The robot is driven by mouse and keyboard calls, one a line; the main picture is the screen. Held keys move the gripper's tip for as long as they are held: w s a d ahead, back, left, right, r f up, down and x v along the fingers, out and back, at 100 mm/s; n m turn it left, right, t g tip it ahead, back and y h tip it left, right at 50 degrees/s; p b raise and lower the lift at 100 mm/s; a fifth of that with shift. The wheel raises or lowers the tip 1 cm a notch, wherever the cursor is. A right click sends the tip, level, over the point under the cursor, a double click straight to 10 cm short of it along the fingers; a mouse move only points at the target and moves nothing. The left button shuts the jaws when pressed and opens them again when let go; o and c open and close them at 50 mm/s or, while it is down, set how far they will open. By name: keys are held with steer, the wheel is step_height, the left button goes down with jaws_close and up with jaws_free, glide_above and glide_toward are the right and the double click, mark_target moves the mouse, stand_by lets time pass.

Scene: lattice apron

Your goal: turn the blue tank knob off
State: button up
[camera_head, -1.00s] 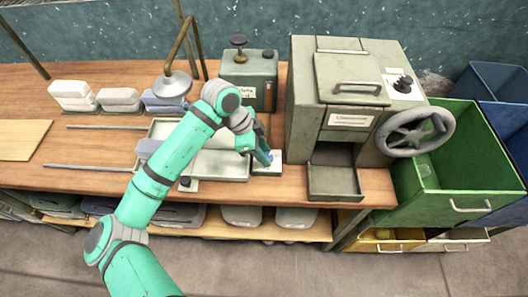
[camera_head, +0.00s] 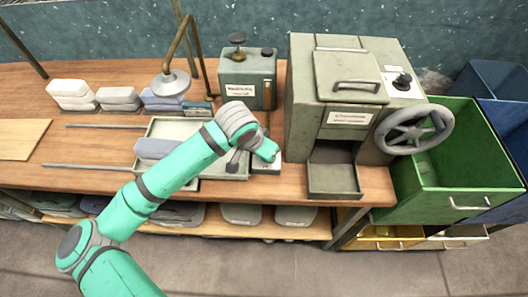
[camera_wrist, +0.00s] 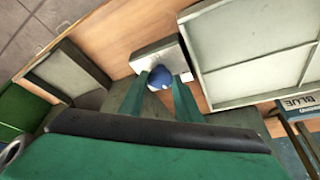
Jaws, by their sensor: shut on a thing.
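The blue knob (camera_wrist: 159,77) is round and sits at the edge of a pale block (camera_wrist: 158,54) in the wrist view. My gripper (camera_wrist: 161,82) has its two green fingers on either side of the knob and is shut on it. In the head view the pale block (camera_head: 266,169) shows at the front of the bench, right of the shallow tray. My own arm hides the knob and fingers there. The knob's exact turn cannot be read.
The shallow tray (camera_wrist: 253,80) lies close beside the block. A grey-green machine with a handwheel (camera_head: 414,130) and an open drawer (camera_head: 334,180) stands to the right. A labelled tank (camera_head: 247,77) stands behind. A sign reading BLUE (camera_wrist: 299,102) is beyond the tray.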

steer(key=n, duration=0.1)
steer(key=n+y, duration=0.1)
steer(key=n, duration=0.1)
steer(key=shift+s+d+t, duration=0.1)
steer(key=shift+d+t, duration=0.1)
steer(key=shift+t, duration=0.1)
steer(key=shift+d+n+y, duration=0.1)
steer(key=shift+n+y, duration=0.7)
steer(key=shift+n, duration=1)
steer(key=o, duration=1.1)
steer(key=shift+c, duration=0.2)
steer(key=v, duration=1)
steer(key=shift+s+r, duration=0.2)
steer(key=shift+r, duration=0.15)
